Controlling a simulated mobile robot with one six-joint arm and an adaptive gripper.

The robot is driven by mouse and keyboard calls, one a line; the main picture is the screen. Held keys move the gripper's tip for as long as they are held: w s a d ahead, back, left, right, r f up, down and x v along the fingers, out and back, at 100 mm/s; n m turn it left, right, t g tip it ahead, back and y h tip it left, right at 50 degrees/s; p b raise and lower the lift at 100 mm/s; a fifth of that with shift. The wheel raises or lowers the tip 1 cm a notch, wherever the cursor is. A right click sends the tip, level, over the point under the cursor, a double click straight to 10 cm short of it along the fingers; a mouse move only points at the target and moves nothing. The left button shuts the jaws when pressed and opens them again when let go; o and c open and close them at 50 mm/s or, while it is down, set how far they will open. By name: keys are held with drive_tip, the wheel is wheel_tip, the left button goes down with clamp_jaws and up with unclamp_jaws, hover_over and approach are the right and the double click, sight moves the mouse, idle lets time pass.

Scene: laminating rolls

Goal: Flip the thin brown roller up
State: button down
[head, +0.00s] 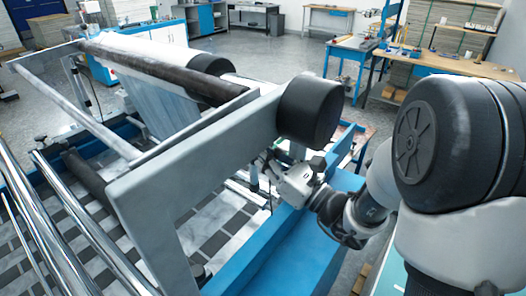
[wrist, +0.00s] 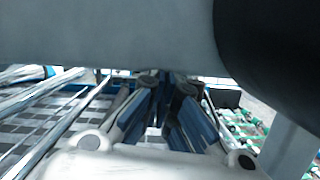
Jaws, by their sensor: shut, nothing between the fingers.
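The thin brown roller (head: 165,70) lies across the top of the laminating frame in the head view, running from the far left toward the grey side plate. A white sheet hangs beneath it. The roller does not clearly show in the wrist view. My gripper (head: 264,166) is just below the grey side plate and the black cylinder on its end, well apart from the visible length of the roller. In the wrist view my gripper (wrist: 169,84) points under the plate, with its fingers shut and nothing between them.
The grey side plate (head: 195,155) and black cylinder (head: 309,111) stand close above my gripper; the cylinder also fills the wrist view's upper right (wrist: 275,45). A blue beam (head: 275,262) runs below. Chrome rollers (head: 80,225) are at left. Workbenches stand behind.

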drive_tip(key=w+a+r, duration=0.4)
drive_tip(key=r, duration=0.1)
drive_tip(key=shift+w+r, duration=0.25)
drive_tip(key=shift+w, duration=0.05)
